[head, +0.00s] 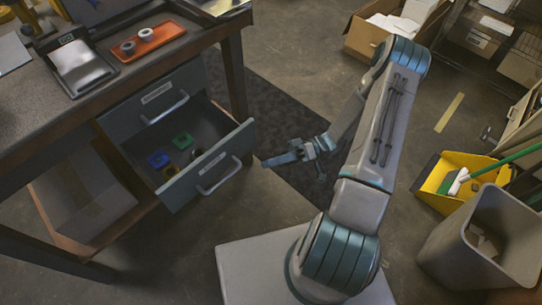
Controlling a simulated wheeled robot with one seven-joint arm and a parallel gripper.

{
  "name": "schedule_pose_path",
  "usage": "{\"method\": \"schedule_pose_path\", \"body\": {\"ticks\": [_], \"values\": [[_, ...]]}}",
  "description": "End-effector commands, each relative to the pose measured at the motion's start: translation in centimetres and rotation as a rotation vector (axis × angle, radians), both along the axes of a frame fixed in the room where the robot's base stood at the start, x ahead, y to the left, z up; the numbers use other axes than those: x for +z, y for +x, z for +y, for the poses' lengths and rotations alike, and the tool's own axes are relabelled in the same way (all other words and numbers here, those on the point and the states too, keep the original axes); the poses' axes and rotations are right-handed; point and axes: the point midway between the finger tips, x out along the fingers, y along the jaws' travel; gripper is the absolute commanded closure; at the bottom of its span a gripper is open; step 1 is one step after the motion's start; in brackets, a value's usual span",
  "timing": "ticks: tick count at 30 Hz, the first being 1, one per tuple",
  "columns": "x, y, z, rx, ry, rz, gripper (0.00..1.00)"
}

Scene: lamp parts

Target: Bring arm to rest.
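My gripper (281,159) is at the end of my arm, in the middle of the head view. It points left toward the open lower drawer (218,168) and hangs over the floor, a little right of the drawer front. The fingers are too small to tell whether they are apart, and I see nothing clearly held. My arm (385,110) reaches up and away from my base, then bends back down to the gripper.
The open drawer holds small blue, green and yellow parts. The workbench (60,125) carries an orange tray (150,42) and a scale (78,68). A grey bin (455,245), yellow dustpan (432,190) and cardboard box (363,38) stand around my arm.

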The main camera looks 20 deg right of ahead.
Motion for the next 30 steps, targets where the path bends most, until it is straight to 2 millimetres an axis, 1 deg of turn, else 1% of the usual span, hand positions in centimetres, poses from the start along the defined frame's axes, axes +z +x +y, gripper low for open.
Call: {"method": "schedule_pose_path", "body": {"ticks": [8,11,14,21,26,30], "values": [[0.1,0.0,0.0,0.002,-0.003,0.001,0.67],[1.1,-0.1,0.1,0.029,-0.035,0.01,0.67],[3.1,-0.4,0.2,0.09,-0.116,0.038,0.67],[9.7,-1.7,0.3,0.259,-0.455,0.138,0.67],[14.0,-2.6,0.1,0.313,-0.701,0.19,0.67],[17.7,-3.3,-0.1,0.315,-0.913,0.224,0.67]]}}
